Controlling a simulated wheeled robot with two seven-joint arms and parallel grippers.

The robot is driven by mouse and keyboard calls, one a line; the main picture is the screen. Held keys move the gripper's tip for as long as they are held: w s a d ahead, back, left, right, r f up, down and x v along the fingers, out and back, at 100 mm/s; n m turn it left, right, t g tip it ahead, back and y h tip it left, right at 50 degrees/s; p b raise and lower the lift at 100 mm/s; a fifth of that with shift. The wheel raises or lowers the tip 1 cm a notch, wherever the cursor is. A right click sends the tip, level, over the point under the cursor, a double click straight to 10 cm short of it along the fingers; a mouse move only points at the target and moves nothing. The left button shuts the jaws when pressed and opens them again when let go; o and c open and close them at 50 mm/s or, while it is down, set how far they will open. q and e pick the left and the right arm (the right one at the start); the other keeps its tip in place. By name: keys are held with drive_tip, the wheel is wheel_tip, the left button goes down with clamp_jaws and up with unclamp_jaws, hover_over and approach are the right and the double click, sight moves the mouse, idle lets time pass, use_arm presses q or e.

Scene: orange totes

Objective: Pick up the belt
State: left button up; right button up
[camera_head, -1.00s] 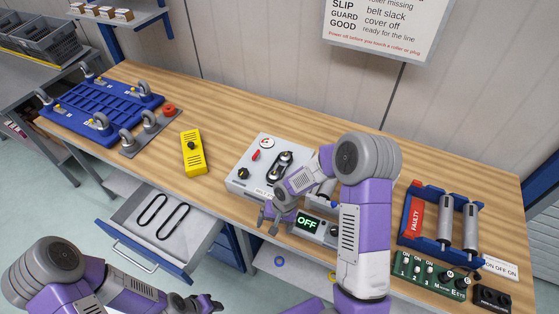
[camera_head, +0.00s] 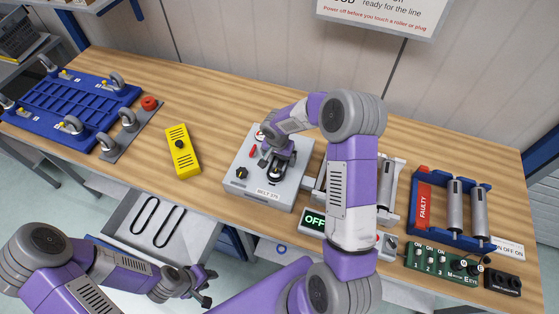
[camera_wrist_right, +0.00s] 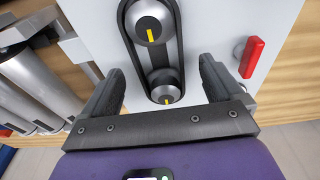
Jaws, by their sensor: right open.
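A black belt (camera_wrist_right: 179,42) runs in a loop around two round grey pulleys on a light grey box (camera_head: 237,189) labelled BELT. My right gripper (camera_head: 277,163) is over this box and hides much of the belt in the head view. In the right wrist view the right gripper (camera_wrist_right: 158,78) is open, with one finger on each side of the belt's lower pulley and space beside the belt. Two more black belt loops, a left one (camera_head: 146,216) and a right one (camera_head: 170,226), lie in the open drawer. My left gripper (camera_head: 203,286) is open and empty, right of the drawer.
A red lever (camera_wrist_right: 251,57) stands on the box beside one finger. A yellow pendant (camera_head: 183,152) and a blue frame (camera_head: 70,105) lie left on the bench. Right are an OFF display (camera_head: 313,221), a FAULTY-tagged roller rack (camera_head: 424,200) and a green switch panel (camera_head: 440,263).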

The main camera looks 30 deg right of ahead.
drive_tip(key=shift+d+f, duration=0.1)
drive_tip(key=shift+f, duration=0.75)
drive_tip(key=shift+c, duration=0.2)
drive_tip(key=c, duration=1.1)
wheel_tip(320, 180, up, 10)
